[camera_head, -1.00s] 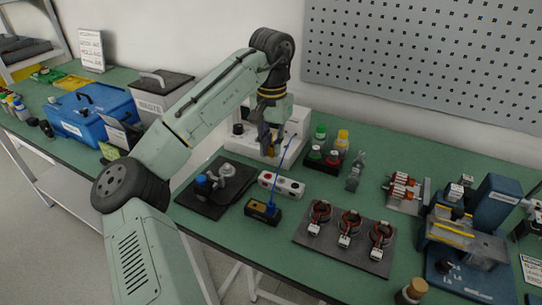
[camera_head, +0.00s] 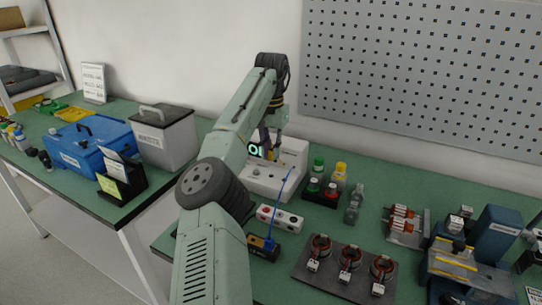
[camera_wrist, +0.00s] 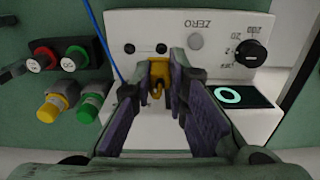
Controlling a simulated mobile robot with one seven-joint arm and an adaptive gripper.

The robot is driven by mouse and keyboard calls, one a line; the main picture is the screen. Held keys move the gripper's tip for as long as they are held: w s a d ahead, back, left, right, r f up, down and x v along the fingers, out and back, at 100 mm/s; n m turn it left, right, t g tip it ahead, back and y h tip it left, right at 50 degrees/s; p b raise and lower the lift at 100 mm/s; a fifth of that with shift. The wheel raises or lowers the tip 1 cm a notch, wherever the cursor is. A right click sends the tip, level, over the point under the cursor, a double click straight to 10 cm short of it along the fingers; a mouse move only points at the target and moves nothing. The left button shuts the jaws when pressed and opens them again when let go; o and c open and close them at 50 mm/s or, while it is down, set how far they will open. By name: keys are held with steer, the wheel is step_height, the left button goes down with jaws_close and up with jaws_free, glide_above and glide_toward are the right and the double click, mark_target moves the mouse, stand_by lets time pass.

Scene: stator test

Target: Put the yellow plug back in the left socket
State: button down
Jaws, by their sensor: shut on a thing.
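My gripper (camera_wrist: 158,82) is shut on the yellow plug (camera_wrist: 157,73), which sits between the fingertips in the wrist view. The plug is in front of the white meter (camera_wrist: 210,85), whose lettering appears upside down there. Two dark sockets show: one socket (camera_wrist: 129,48) to the left and another socket (camera_wrist: 160,48) just beyond the plug. I cannot tell whether the plug touches or enters it. In the head view my gripper (camera_head: 271,145) is over the front of the meter (camera_head: 292,158), and the plug is mostly hidden.
A blue lead (camera_head: 281,206) rises from a small black box (camera_head: 263,248) past the meter. A white block with buttons (camera_head: 280,218) lies in front. The lit display (camera_wrist: 243,96) shows a round figure.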

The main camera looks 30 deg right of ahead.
mark_target(271, 157)
steer(key=shift+w, duration=0.15)
steer(key=shift+f, duration=0.15)
steer(key=shift+f+b, duration=0.6)
steer(key=shift+f, duration=1.35)
steer(key=shift+f+p, duration=0.3)
steer(key=shift+p, duration=0.3)
steer(key=shift+f, duration=0.9)
stand_by(0.6)
steer(key=c, duration=1.5)
jaws_free()
